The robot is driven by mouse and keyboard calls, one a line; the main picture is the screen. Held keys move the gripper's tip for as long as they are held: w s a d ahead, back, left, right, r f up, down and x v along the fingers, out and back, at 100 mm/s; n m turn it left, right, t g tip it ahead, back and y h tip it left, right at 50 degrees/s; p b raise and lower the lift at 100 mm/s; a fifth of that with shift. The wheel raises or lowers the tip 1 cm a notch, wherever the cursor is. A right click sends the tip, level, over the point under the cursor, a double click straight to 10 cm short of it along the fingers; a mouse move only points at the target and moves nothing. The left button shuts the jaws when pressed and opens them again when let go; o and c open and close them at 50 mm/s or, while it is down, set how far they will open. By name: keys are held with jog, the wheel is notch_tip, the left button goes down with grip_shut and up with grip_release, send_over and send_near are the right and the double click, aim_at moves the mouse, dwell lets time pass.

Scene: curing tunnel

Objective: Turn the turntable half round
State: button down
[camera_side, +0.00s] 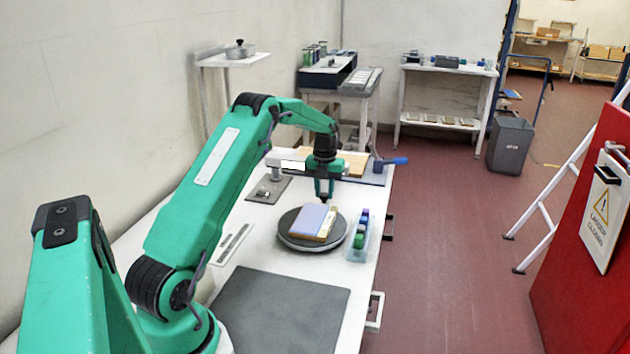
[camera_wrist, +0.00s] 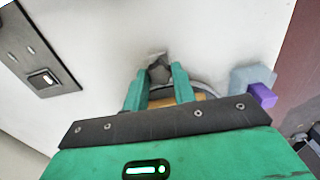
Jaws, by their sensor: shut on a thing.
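The turntable (camera_side: 291,229) is a round dark grey disc with a paler rim, on the white bench. A box with a blue-violet panel and a tan side (camera_side: 313,220) lies on it. My gripper (camera_side: 323,200) points down at the far side of the disc, just behind the box. In the wrist view its green fingers (camera_wrist: 159,80) are closed about a small grey knob-like piece (camera_wrist: 159,70). How that piece joins the turntable is hidden. A curved grey rim (camera_wrist: 207,87) and some tan show behind the fingers.
A clear rack with blue and green pieces (camera_side: 361,236) stands close right of the turntable. A dark mat (camera_side: 283,312) lies in front. A grey plate with a fitting (camera_side: 268,189) is behind left, and a blue-handled clamp (camera_side: 390,161) is behind right.

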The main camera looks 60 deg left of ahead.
jog(key=shift+w+d, duration=0.1)
jog(key=shift+d, duration=0.15)
jog(key=c, duration=1.2)
grip_release()
jog(key=shift+c, duration=0.2)
jog(key=shift+o, duration=0.5)
jog(key=shift+a, duration=0.1)
jog(key=shift+r, duration=0.15)
notch_tip(320, 180, up, 7)
jog(key=shift+r, duration=0.3)
